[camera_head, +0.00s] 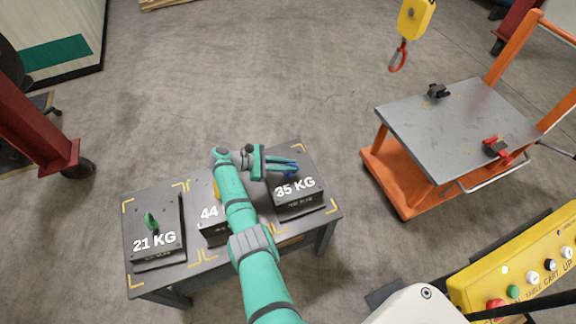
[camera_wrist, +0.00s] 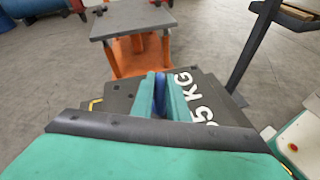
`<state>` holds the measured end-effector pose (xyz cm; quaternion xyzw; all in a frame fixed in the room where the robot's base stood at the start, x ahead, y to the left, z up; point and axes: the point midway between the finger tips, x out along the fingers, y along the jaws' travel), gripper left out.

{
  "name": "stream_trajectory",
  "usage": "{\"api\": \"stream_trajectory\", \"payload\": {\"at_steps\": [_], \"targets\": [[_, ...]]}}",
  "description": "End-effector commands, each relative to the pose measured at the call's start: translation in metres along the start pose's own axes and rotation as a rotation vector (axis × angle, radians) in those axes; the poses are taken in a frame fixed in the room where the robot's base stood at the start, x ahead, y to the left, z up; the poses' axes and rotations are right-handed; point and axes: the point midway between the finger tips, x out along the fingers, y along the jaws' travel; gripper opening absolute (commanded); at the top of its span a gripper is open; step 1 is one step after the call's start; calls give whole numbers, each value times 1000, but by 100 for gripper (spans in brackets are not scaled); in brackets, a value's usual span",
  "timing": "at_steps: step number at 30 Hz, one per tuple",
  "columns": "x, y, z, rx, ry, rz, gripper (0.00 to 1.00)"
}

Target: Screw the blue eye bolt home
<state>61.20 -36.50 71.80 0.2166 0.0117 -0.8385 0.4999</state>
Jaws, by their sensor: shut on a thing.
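The blue eye bolt (camera_head: 291,171) stands at the 35 KG mould base (camera_head: 297,205) on the right of the table. It also shows as a blue strip in the wrist view (camera_wrist: 160,95). My gripper (camera_head: 290,167) reaches in from the left, level above the block, with its two teal fingers shut on the bolt's ring. The fingers show on either side of the blue in the wrist view (camera_wrist: 161,92). The bolt's shank and its hole are hidden, so I cannot tell how deep it sits.
The 21 KG block (camera_head: 157,245) with a green eye bolt (camera_head: 150,221) stands at the left of the table (camera_head: 160,286). My arm partly covers the 44 KG block (camera_head: 211,232). An orange cart (camera_head: 450,125) stands right, below a yellow hoist with red hook (camera_head: 398,56).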

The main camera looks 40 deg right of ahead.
Motion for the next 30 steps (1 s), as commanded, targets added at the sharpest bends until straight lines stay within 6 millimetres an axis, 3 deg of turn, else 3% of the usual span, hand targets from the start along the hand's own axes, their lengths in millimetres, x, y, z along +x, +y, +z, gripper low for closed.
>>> {"api": "stream_trajectory", "payload": {"at_steps": [26,27,29,30], "targets": [[2,-3,-2,23,-14,-73,0],[2,-3,-2,23,-14,-73,19],[3,-2,-1,24,-14,-72,33],[3,-2,-1,24,-14,-72,33]]}}
